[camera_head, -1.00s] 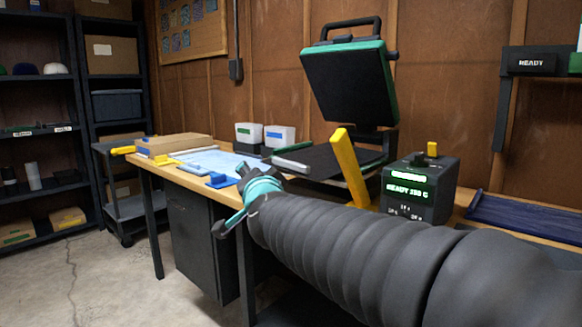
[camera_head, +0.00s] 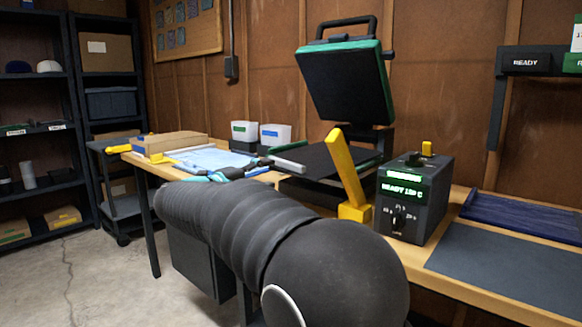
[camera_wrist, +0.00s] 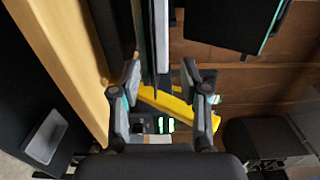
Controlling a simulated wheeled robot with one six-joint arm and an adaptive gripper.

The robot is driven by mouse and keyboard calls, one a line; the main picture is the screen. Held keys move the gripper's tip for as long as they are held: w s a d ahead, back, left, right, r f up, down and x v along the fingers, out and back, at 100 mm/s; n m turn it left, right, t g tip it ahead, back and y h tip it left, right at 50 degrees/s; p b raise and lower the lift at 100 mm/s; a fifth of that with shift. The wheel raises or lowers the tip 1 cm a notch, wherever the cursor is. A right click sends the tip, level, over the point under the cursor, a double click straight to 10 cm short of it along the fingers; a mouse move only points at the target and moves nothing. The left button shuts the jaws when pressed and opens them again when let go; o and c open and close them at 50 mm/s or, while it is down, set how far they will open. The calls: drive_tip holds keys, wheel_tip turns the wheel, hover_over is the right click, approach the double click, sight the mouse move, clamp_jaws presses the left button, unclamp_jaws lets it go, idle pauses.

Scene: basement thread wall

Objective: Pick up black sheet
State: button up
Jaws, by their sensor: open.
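A flat black sheet (camera_head: 335,160) appears to lie on the lower plate of the open heat press in the head view. I cannot clearly separate it from the plate. My gripper (camera_head: 255,166) is to the left of it, partly hidden behind my arm, close to the grey rod-like front piece (camera_head: 290,165). In the wrist view my gripper (camera_wrist: 160,75) is open and empty. The thin, edge-on layers of the press's lower part (camera_wrist: 148,40) run between and ahead of its fingers.
The raised press head (camera_head: 345,85) hangs above the plate. A yellow lever (camera_head: 345,175) and a control box (camera_head: 415,195) stand to the right. White bins (camera_head: 275,135) and a cardboard box (camera_head: 170,144) are at the back left. A dark mat (camera_head: 505,270) lies at the front right.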

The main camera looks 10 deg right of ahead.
sight(288, 167)
drive_tip(key=shift+p+x, duration=0.55)
drive_tip(key=shift+x, duration=3.65)
clamp_jaws()
drive_tip(key=shift+r+p, duration=0.45)
drive_tip(key=shift+r, duration=0.85)
drive_tip(key=s+a+r, duration=0.5)
drive_tip(key=s+a, duration=0.3)
drive_tip(key=a, duration=0.3)
drive_tip(key=shift+a, duration=0.15)
